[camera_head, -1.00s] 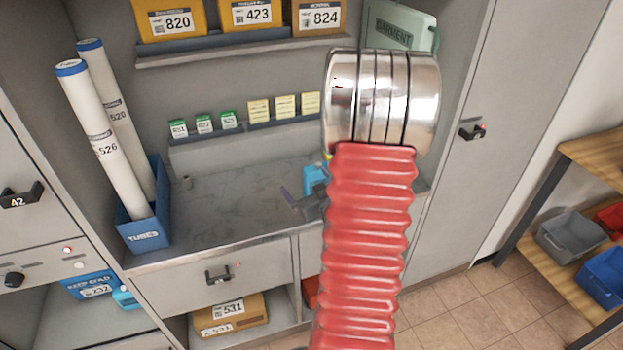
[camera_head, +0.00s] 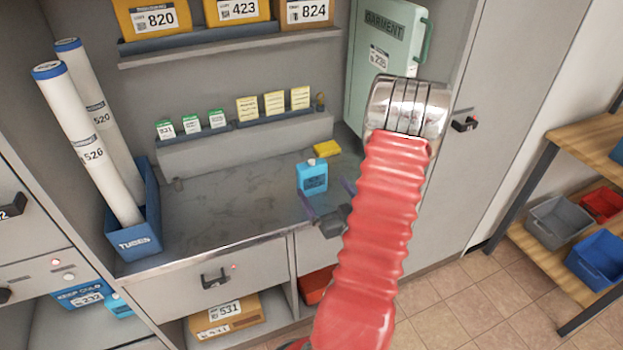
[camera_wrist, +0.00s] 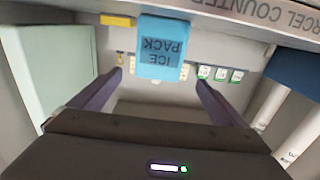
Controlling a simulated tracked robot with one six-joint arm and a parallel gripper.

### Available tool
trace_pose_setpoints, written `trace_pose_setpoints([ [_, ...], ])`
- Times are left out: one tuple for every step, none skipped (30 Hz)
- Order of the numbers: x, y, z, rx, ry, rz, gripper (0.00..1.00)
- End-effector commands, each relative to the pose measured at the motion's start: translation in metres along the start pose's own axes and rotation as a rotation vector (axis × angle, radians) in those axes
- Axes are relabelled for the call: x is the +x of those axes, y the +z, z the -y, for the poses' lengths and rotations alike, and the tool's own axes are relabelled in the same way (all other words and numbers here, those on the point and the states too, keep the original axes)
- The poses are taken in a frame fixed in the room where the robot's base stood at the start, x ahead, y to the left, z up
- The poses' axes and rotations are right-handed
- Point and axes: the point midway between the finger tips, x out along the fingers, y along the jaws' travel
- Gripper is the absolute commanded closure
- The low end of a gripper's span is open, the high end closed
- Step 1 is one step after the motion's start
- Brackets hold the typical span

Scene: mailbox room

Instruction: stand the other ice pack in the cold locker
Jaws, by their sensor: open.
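A blue ice pack (camera_head: 312,177) stands upright on the grey counter (camera_head: 225,205), right of its middle. In the wrist view the ice pack (camera_wrist: 163,48) shows upside down, ahead of and between the fingers, with its label readable. My gripper (camera_head: 328,200) is open and empty, low over the counter just in front of the ice pack. Its two purple fingers (camera_wrist: 161,82) are spread wide and apart from the pack. The cold locker (camera_head: 50,335) is the open compartment at the lower left. It holds a blue "keep cold" box (camera_head: 82,297) and another light-blue ice pack (camera_head: 119,306) beside it.
A yellow block (camera_head: 327,149) lies behind the ice pack. A green garment case (camera_head: 385,65) stands at the right. A blue bin (camera_head: 140,235) with two long tubes stands at the left. Card racks (camera_head: 235,130) line the back. The counter's middle is clear.

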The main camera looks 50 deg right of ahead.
Motion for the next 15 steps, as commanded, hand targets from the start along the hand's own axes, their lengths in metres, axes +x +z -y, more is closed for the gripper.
trace_pose_setpoints([
  [0.002,0.000,0.000,-0.001,-0.001,0.000,0.04],
  [0.003,0.000,0.000,-0.001,-0.001,0.000,0.04],
  [0.006,0.000,0.001,-0.001,-0.002,0.000,0.04],
  [0.009,0.000,0.001,-0.001,-0.003,0.000,0.04],
  [0.012,0.000,0.000,-0.001,-0.003,0.000,0.04],
  [0.017,0.000,0.001,-0.002,-0.003,0.000,0.04],
  [0.021,0.000,0.001,-0.002,-0.004,0.000,0.04],
  [0.025,0.000,0.001,-0.002,-0.004,0.000,0.04],
  [0.032,-0.001,0.001,-0.002,-0.004,-0.001,0.04],
  [0.037,0.000,0.001,-0.002,-0.004,0.000,0.04],
  [0.041,0.000,0.001,-0.001,-0.004,0.001,0.04],
  [0.047,0.000,0.001,-0.002,-0.004,0.000,0.04],
  [0.052,0.000,0.001,-0.002,-0.003,0.000,0.04],
  [0.057,0.000,0.001,-0.002,-0.004,0.000,0.04],
  [0.063,0.000,0.001,-0.002,-0.003,0.000,0.04],
])
